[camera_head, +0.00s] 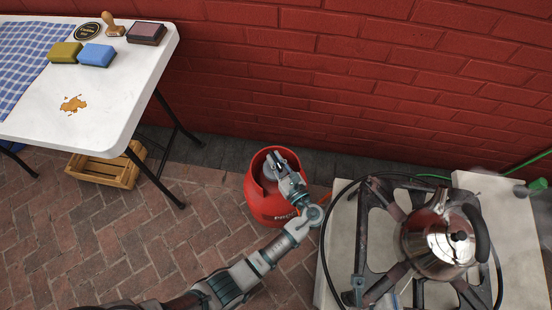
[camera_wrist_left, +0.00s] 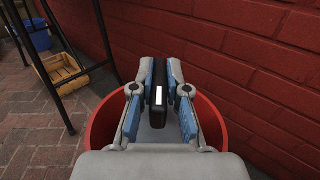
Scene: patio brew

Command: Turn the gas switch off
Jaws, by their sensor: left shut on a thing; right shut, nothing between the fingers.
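A red gas cylinder (camera_head: 262,207) stands on the brick paving by the wall. Its open top also shows in the left wrist view (camera_wrist_left: 100,128). The gas switch, a black bar with a white mark (camera_wrist_left: 158,95), sits upright inside the cylinder's collar. My left gripper (camera_head: 279,164) reaches down into the collar from the front. In the left wrist view its two blue-grey fingers (camera_wrist_left: 159,88) are shut on the switch, one on each side. In the head view the gripper covers most of the switch.
A steel kettle (camera_head: 436,242) stands on a black burner frame (camera_head: 368,225) right of the cylinder, with faint steam nearby. A black hose curves around the burner. A white table (camera_head: 120,85) with sponges stands at left, above a wooden crate (camera_head: 104,172). The red brick wall is close behind.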

